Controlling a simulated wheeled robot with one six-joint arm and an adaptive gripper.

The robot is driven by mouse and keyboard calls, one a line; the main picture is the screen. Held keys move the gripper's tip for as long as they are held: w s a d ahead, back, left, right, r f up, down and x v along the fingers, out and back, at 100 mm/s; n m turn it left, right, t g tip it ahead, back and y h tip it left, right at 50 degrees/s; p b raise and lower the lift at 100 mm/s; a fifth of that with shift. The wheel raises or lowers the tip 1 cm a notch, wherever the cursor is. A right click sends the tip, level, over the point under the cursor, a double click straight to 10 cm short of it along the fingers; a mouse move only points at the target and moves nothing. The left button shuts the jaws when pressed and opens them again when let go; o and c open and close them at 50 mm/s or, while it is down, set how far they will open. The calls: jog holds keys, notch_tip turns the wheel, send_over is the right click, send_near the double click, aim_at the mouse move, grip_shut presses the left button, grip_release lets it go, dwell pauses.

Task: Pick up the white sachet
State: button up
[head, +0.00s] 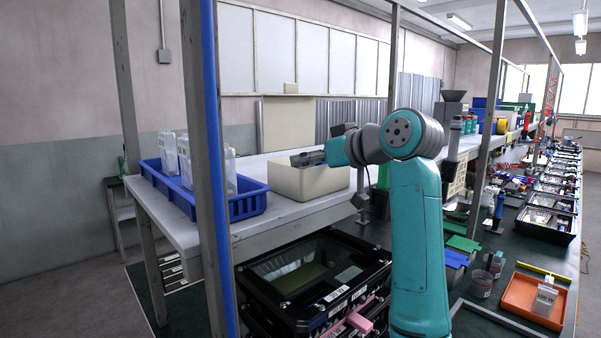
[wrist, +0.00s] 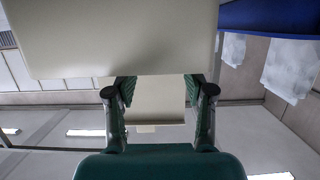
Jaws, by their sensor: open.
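I cannot make out a white sachet for certain. White translucent packs or bottles (head: 185,163) stand upright in the blue crate (head: 245,207); they also show in the wrist view (wrist: 290,70). My gripper (head: 303,159) is at the top of the cream box (head: 312,183), to the right of the crate. In the wrist view my gripper (wrist: 162,84) is open, with nothing seen between its fingers. The cream box (wrist: 120,40) fills the upper part there. Its inside is hidden in both views.
The crate and box stand on a white table (head: 180,212). A blue-edged post (head: 206,140) rises in front of it. Black trays (head: 325,280) are below. An orange tray (head: 517,297) with a white labelled container (head: 545,297) lies at lower right on the dark bench.

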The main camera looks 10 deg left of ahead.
jog(key=shift+x, duration=1.6)
jog(key=c, duration=0.6)
jog(key=shift+r, duration=0.1)
